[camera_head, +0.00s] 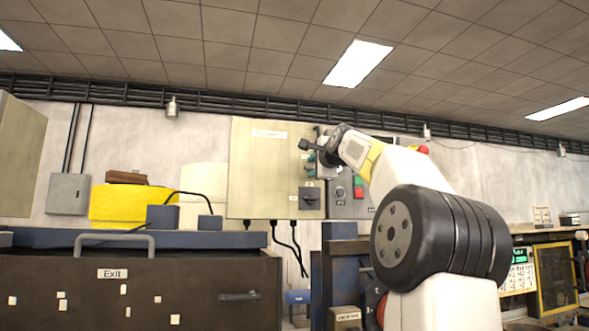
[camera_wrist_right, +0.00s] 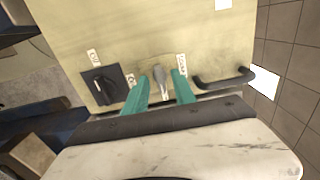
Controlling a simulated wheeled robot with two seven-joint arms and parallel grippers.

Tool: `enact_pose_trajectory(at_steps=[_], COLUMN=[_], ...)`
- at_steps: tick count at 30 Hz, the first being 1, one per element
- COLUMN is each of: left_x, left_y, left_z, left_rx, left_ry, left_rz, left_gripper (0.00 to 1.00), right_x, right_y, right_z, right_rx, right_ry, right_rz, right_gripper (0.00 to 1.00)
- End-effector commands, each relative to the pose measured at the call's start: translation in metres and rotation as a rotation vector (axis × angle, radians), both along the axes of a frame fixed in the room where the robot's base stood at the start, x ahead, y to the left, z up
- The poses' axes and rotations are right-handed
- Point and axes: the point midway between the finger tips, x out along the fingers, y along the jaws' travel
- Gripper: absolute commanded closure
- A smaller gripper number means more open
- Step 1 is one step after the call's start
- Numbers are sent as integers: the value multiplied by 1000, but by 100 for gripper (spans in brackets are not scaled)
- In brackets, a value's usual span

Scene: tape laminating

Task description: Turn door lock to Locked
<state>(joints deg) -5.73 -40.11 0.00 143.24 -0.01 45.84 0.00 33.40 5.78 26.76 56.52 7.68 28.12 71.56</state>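The door lock (camera_wrist_right: 160,84) is a small grey lever on a beige plate, on the cabinet door (camera_head: 265,170). My right gripper (camera_wrist_right: 160,77) is open, with its teal fingers on either side of the lever. I cannot tell whether either finger touches it. The lever lies roughly lengthwise between the fingers. Small labels flank the lock, too blurred to read surely. In the head view, my right gripper (camera_head: 318,161) is at the cabinet's right edge, and the lock is not clearly visible. My left gripper is not in view.
A black door handle (camera_wrist_right: 226,80) sits right of the lock in the wrist view, close to the finger. A black rotary switch (camera_wrist_right: 103,86) is on the left. In the head view, a control box with a red button (camera_head: 359,192) stands beside the cabinet.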

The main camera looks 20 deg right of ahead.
Motion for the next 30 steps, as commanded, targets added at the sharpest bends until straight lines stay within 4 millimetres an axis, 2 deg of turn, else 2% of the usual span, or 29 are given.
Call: enact_pose_trajectory(at_steps=[7,8,12,23,30], left_x=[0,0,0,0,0], left_y=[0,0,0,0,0], left_z=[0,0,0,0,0], left_rx=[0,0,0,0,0], left_ry=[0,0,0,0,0], left_rz=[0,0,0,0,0], left_gripper=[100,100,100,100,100], right_x=[1,1,0,0,1], right_y=[0,0,0,0,0], right_z=[0,0,0,0,0], right_rx=[-1,-1,-1,-14,-106], right_ry=[0,0,0,1,7], right_rz=[-1,-1,-1,-1,0], right_gripper=[68,72,100,100,100])
